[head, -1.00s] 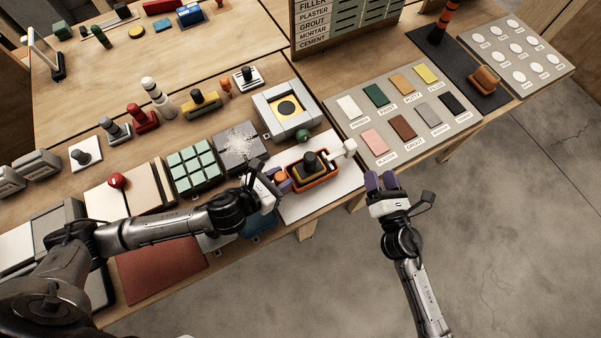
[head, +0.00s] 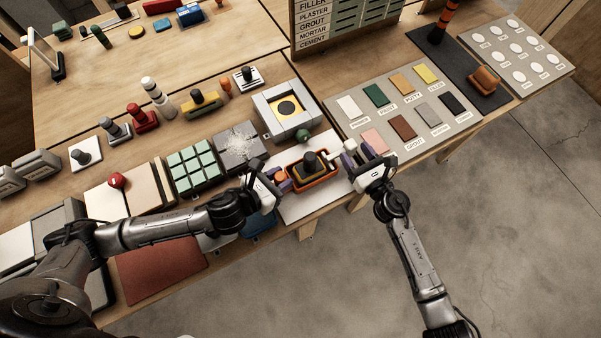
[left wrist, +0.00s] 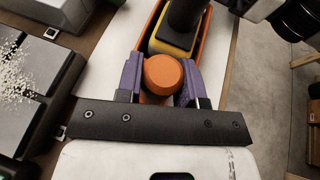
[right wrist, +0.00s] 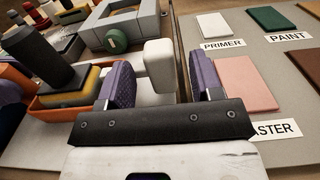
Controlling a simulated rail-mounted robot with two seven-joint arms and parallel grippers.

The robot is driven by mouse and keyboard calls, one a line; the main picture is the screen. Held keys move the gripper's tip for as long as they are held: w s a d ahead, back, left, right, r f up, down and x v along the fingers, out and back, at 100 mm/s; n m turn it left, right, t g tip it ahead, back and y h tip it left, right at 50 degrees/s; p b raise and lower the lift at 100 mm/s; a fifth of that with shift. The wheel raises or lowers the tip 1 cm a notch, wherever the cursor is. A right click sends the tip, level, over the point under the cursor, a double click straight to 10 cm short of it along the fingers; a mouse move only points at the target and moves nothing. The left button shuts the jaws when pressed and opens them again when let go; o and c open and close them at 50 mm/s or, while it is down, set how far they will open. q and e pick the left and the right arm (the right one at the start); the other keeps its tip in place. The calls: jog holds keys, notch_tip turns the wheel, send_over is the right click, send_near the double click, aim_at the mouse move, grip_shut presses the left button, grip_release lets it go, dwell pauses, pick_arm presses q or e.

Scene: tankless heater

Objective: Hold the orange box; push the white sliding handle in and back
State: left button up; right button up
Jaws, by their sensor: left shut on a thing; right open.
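The orange box (head: 319,184) sits on a white board, with a yellow block (left wrist: 172,45) and a dark upright grip (head: 310,161) inside it. My left gripper (head: 279,179) is shut on the round orange knob (left wrist: 163,75) at the box's left end. The white sliding handle (head: 350,147) stands at the box's right end; its block also shows in the right wrist view (right wrist: 160,62). My right gripper (head: 361,157) is open, with its purple fingers on either side of the white handle in the picture. I cannot tell whether they touch it.
A grey panel with coloured sample tiles (head: 402,127) lies just right of the handle. A grey square frame with a green knob (head: 303,135) stands behind the box. A green-tiled block (head: 194,169) is to the left. The floor in front of the table is clear.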

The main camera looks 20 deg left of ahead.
aim_at(347, 141)
jog(key=shift+x, duration=2.4)
jog(key=shift+c, duration=0.4)
grip_shut()
jog(key=shift+o, duration=0.9)
grip_release()
jog(key=v, duration=1.2)
jog(key=shift+c, duration=0.5)
